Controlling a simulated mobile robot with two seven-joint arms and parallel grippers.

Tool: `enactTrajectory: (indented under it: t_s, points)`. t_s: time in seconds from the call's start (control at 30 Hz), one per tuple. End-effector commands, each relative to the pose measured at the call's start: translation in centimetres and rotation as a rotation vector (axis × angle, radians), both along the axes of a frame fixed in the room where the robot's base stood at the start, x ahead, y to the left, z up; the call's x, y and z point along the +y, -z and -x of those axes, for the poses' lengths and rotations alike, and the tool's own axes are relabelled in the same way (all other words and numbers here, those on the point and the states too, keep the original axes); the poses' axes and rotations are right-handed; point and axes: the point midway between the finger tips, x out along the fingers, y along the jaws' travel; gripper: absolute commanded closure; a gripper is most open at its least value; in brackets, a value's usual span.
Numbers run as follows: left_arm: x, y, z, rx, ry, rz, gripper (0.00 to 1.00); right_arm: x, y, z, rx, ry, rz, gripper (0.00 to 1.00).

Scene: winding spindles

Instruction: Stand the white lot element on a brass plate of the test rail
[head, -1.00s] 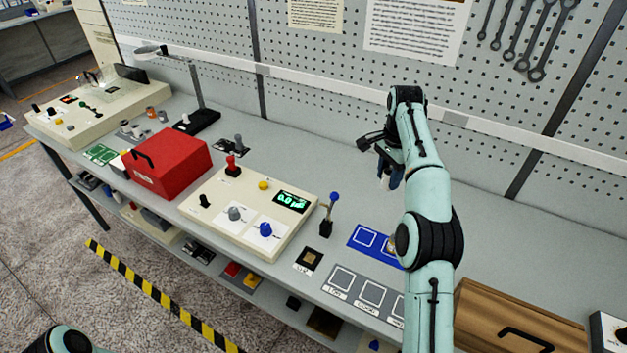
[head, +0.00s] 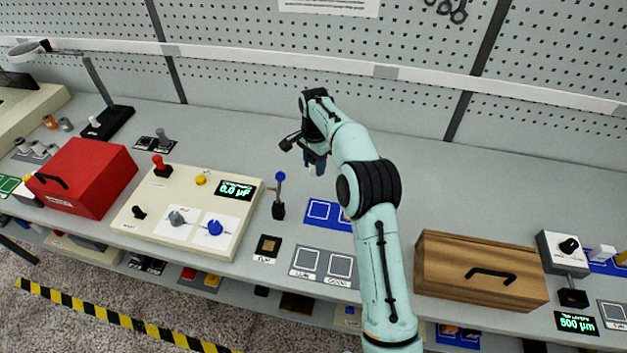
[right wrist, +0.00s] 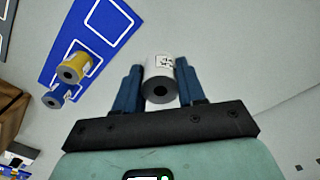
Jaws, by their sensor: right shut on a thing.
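The white lot element (right wrist: 158,66) is a small white cylinder with a dark hole in its end and dark print on its side. My right gripper (right wrist: 160,88) is shut on it, one blue finger on each side. In the head view my right gripper (head: 315,162) is above the bench, behind the blue mat, and mostly hides the element. A small dark plate with a brass-coloured square (head: 268,246) lies near the bench's front edge. I cannot make out a test rail with several brass plates. My left gripper is not in view.
The blue mat (head: 319,222) has white squares; in the wrist view a yellow cylinder (right wrist: 78,66) and a blue one (right wrist: 56,97) are at it. A cream meter panel (head: 150,226), a blue-knobbed lever (head: 280,195) and a wooden box (head: 480,270) stand around.

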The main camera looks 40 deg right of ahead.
Motion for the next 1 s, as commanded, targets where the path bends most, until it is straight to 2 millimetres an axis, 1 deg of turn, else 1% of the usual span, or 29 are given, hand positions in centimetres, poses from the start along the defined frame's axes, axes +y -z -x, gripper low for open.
enactTrajectory:
  t_s: [0.03,0.27,0.37,0.5,0.57,0.63,0.87,0.97,1.0]
  points:
    - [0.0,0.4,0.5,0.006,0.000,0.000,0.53,-0.1,0.9,0.2,0.003,0.001,0.000,0.91]
    - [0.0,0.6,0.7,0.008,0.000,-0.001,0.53,-0.1,2.2,0.1,0.000,0.001,0.001,0.91]
    - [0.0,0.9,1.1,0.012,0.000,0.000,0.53,0.0,3.8,0.1,0.002,0.001,0.000,0.91]
    - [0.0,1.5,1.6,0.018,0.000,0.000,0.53,0.0,6.4,0.2,0.003,0.001,-0.001,0.91]
    - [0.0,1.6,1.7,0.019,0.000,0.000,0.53,-0.1,7.0,0.1,0.001,0.002,0.000,0.91]
    - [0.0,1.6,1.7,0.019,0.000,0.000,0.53,-0.1,7.3,0.1,0.000,0.002,0.001,0.91]
    - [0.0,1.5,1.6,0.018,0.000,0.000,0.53,0.0,7.1,0.0,-0.002,0.001,0.001,0.91]
    - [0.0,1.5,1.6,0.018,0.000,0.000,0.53,0.0,7.4,0.0,-0.001,0.001,0.001,0.91]
    - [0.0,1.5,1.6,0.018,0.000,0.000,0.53,0.0,7.4,0.0,-0.002,0.001,0.001,0.48]
